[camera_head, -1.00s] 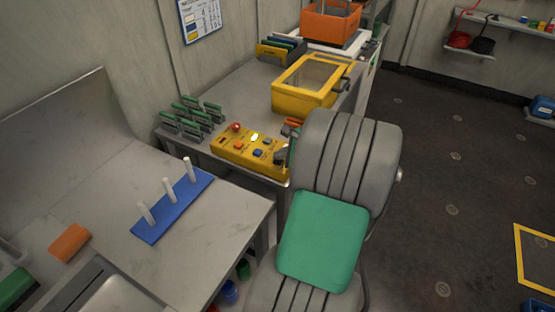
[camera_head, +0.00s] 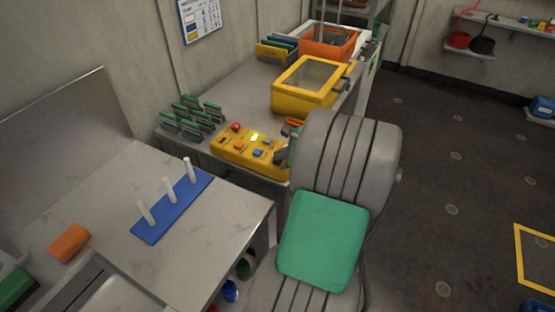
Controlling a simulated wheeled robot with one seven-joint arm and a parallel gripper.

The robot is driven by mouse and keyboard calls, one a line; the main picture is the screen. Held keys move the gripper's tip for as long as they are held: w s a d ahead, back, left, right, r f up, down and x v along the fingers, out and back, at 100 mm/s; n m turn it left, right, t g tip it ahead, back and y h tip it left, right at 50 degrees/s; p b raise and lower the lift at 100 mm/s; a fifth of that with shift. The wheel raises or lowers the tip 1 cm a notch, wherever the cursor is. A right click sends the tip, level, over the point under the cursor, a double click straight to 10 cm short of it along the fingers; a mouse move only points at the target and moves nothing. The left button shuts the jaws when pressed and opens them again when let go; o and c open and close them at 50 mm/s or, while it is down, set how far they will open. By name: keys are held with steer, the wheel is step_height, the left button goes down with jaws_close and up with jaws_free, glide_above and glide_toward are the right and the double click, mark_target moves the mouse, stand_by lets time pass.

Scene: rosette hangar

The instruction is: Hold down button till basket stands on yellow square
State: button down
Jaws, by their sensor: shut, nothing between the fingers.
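The yellow button box (camera_head: 248,147) lies on the grey bench, with a red knob, a lit yellow button and several orange and blue buttons on top. My gripper (camera_head: 280,157) is at the box's right end, shut and empty; my grey arm with its green pad hides much of it, and I cannot tell whether it presses a button. An orange basket (camera_head: 328,46) is at the far end of the bench, behind a yellow clear-lidded bin. A yellow square outline (camera_head: 520,258) is on the dark floor at the right, partly cut off, apart from the basket.
The yellow bin (camera_head: 303,98) stands behind the button box. Green-topped racks (camera_head: 190,118) are left of it. A blue peg board (camera_head: 173,206) lies on the near table, with an orange block (camera_head: 69,243) to its left. Open floor lies to the right.

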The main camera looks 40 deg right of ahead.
mark_target(280, 162)
steer(key=shift+r+p, duration=0.95)
steer(key=shift+p, duration=0.1)
step_height(280, 162, up, 5)
steer(key=p, duration=0.5)
stand_by(0.7)
